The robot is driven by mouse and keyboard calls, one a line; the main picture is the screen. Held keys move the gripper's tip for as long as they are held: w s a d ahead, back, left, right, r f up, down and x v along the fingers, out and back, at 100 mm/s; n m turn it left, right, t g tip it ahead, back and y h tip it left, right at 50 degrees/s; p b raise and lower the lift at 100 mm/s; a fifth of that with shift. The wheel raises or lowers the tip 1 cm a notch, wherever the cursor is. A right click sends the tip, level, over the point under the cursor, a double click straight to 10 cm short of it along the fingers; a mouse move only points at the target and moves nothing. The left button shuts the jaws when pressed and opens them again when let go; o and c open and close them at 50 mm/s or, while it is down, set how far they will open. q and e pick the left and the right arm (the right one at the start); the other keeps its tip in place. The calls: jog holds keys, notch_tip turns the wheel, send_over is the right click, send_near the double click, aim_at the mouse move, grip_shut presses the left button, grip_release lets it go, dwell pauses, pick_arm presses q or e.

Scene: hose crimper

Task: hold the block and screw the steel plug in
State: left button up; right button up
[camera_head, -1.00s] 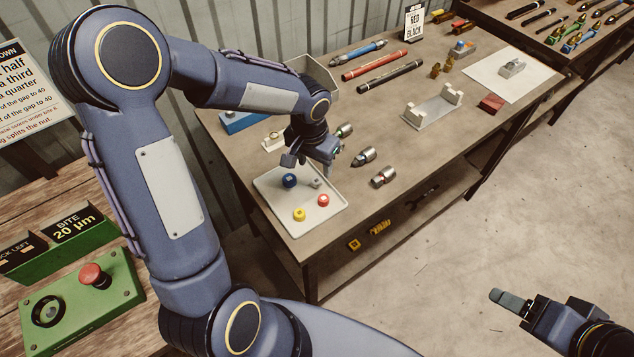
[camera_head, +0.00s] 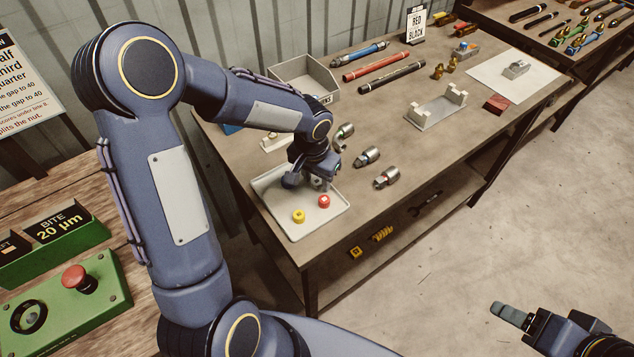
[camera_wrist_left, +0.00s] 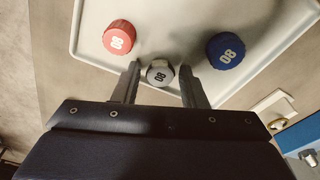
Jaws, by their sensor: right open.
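A steel-grey plug marked 08 (camera_wrist_left: 160,73) stands in the grey tray (camera_head: 326,225), between red and blue caps. My left gripper (camera_head: 308,183) is low over the tray; in the left wrist view its two fingers (camera_wrist_left: 160,82) are apart, one on each side of the plug, with a gap showing. In the head view the gripper partly hides the plug and hides the blue cap. A small grey block (camera_head: 516,69) sits on the white sheet, and a dark red block (camera_head: 496,104) lies beside the sheet. My right gripper (camera_head: 511,314) is open and empty, over the floor.
The tray also holds a yellow cap (camera_head: 298,216) and a red cap (camera_head: 324,201). Several metal fittings (camera_head: 367,156) lie right of the tray. A grey cradle (camera_head: 436,108), an open bin (camera_head: 304,82) and hoses (camera_head: 376,67) stand further back. A sign (camera_head: 415,25) reads RED BLOCK.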

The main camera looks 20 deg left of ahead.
aim_at(317, 182)
pick_arm(q)
jog(key=c, duration=0.7)
jog(key=shift+r+p, duration=2.45)
jog(key=shift+r, duration=1.15)
jog(key=shift+f, duration=0.15)
